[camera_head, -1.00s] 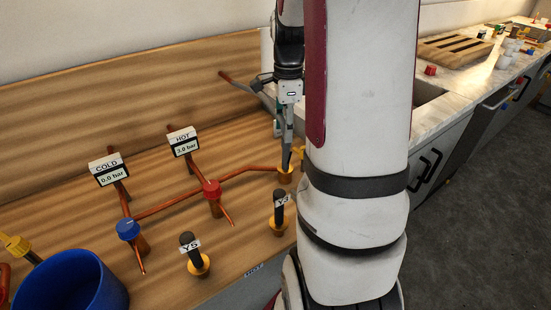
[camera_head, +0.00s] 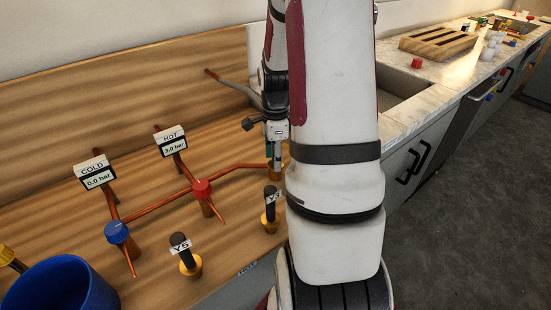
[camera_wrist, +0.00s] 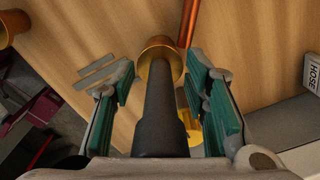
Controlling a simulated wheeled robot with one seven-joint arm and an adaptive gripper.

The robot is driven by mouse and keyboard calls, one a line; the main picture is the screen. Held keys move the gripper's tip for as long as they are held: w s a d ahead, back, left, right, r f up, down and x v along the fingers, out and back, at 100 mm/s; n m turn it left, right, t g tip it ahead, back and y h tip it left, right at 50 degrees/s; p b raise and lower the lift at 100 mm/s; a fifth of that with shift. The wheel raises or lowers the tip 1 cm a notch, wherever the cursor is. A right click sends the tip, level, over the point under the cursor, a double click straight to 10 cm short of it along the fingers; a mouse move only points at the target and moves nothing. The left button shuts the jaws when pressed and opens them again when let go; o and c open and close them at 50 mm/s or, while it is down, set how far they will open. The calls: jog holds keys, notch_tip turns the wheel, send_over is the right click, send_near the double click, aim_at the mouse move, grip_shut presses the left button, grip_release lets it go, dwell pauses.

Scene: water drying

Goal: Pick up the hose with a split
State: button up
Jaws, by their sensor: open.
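In the wrist view a dark grey hose (camera_wrist: 160,110) stands in a brass fitting (camera_wrist: 160,58) on the wooden board. My gripper (camera_wrist: 160,88) is open, with a green-padded finger on each side of this hose and visible gaps between. In the head view my gripper (camera_head: 275,150) points down at the board's right end, partly hidden by my arm. Two other dark hoses stand in brass fittings nearer the front: one with a Y5 tag (camera_head: 182,254) and one with a Y3 tag (camera_head: 270,208). I cannot make out a split on any hose.
Copper pipes carry a blue valve (camera_head: 117,232), a red valve (camera_head: 201,190), a COLD gauge (camera_head: 95,170) and a HOT gauge (camera_head: 171,140). A blue bucket (camera_head: 62,285) stands front left. A sink (camera_head: 400,88) and marble counter lie to the right.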

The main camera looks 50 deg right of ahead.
jog(key=shift+c, duration=0.6)
grip_shut()
